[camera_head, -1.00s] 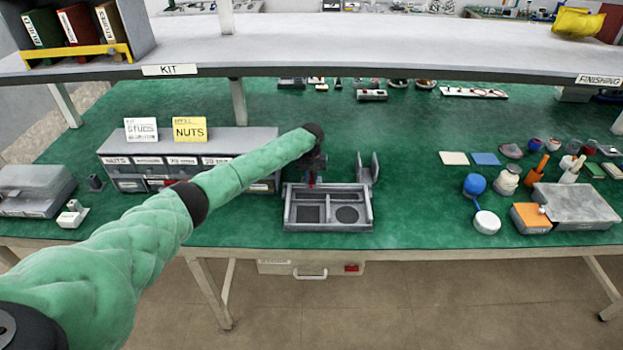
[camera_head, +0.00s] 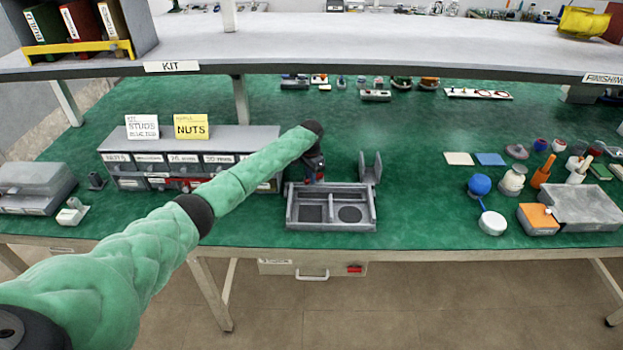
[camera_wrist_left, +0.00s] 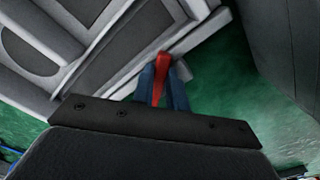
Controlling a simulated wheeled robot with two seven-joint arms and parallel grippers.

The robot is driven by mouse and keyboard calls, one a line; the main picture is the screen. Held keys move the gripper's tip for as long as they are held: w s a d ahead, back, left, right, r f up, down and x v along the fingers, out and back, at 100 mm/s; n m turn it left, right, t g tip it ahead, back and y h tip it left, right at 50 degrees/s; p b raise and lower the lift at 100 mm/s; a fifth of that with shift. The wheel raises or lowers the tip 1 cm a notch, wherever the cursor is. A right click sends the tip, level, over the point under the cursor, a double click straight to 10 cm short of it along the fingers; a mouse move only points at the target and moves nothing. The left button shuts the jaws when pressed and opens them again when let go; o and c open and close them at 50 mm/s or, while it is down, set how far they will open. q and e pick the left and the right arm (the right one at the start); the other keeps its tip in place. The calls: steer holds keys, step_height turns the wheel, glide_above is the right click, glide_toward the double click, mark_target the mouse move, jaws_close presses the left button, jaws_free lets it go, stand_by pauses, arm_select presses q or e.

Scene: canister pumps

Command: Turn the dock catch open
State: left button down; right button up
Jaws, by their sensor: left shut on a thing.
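The grey dock (camera_head: 330,225) stands near the table's front edge, with a square recess and a round recess in its top. The red catch (camera_wrist_left: 161,68) is a narrow lever at the dock's edge in the left wrist view. My left gripper (camera_head: 317,178) is at the back left of the dock and points down. In the left wrist view its blue fingers (camera_wrist_left: 162,88) are shut on the red catch, one on each side. In the head view the gripper mostly hides the catch. My right gripper is not in view.
A grey upright bracket (camera_head: 371,167) stands behind the dock's right end. A drawer unit (camera_head: 240,140) with label cards is to the left. A blue ball-ended tool (camera_head: 479,186) and an orange block (camera_head: 538,219) lie to the right. Green mat between is clear.

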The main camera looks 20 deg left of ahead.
arm_select(q)
steer(key=m, duration=0.1)
steer(key=m+b, duration=0.1)
steer(key=m, duration=0.3)
steer(key=shift+w+a+b, duration=0.25)
steer(key=shift+w+b, duration=0.05)
steer(key=shift+b, duration=0.05)
steer(key=shift+w+m, duration=0.15)
steer(key=shift+m, duration=0.85)
steer(key=shift+a+b, duration=0.1)
steer(key=shift+b, duration=0.2)
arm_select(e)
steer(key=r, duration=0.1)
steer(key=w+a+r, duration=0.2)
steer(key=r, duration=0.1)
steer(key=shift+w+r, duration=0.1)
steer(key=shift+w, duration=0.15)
arm_select(q)
steer(key=shift+r+m, duration=0.1)
steer(key=shift+m, duration=0.2)
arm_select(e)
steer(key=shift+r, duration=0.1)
arm_select(q)
steer(key=c, duration=1.4)
jaws_free()
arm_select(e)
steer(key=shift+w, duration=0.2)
